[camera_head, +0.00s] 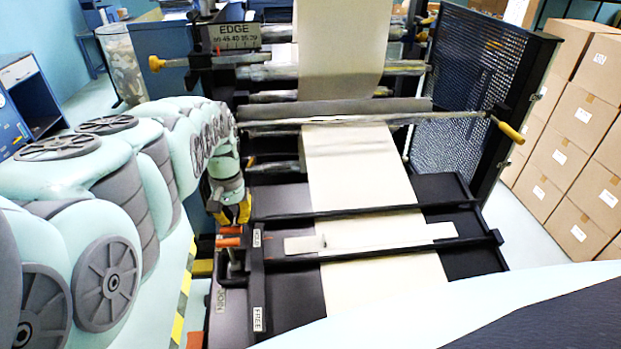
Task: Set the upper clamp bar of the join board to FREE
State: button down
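The join board (283,290) is a dark board with a cream paper web (360,170) running down over it. The upper clamp bar (385,210) is a thin black bar lying across the web. A second, lower black bar (405,248) crosses below it. Orange-red lever handles (229,241) stand at the board's left edge, close together. A HOLD label (256,239) and a FREE label (258,319) are on the left rail. My gripper (233,212), with yellow fingertips, points down just above the handles. Whether it touches one, and its finger gap, I cannot tell.
A pale strip (370,238) lies across the web between the bars. Rollers and an EDGE scale (238,36) are above. A mesh guard (470,85) and stacked cartons (575,140) stand right. Yellow-black floor tape (182,300) runs left of the board.

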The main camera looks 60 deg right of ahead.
jog(key=h+p, duration=0.1)
jog(key=p, duration=0.2)
jog(key=s+a+t+p, duration=0.1)
jog(key=p, duration=0.2)
jog(key=shift+a+f+t+h, duration=0.25)
jog(key=shift+f+t+h, duration=0.05)
jog(key=shift+h, duration=0.1)
jog(key=shift+s+a+f+t+h+p, duration=0.15)
jog(key=shift+f+t+h+p, duration=0.3)
jog(key=shift+p, duration=0.45)
jog(key=w+d+p+v, duration=0.2)
jog(key=p+v, duration=0.2)
jog(key=v, duration=0.8)
jog(key=shift+r, duration=0.7)
jog(key=shift+w+d, duration=0.1)
jog(key=shift+d, duration=0.05)
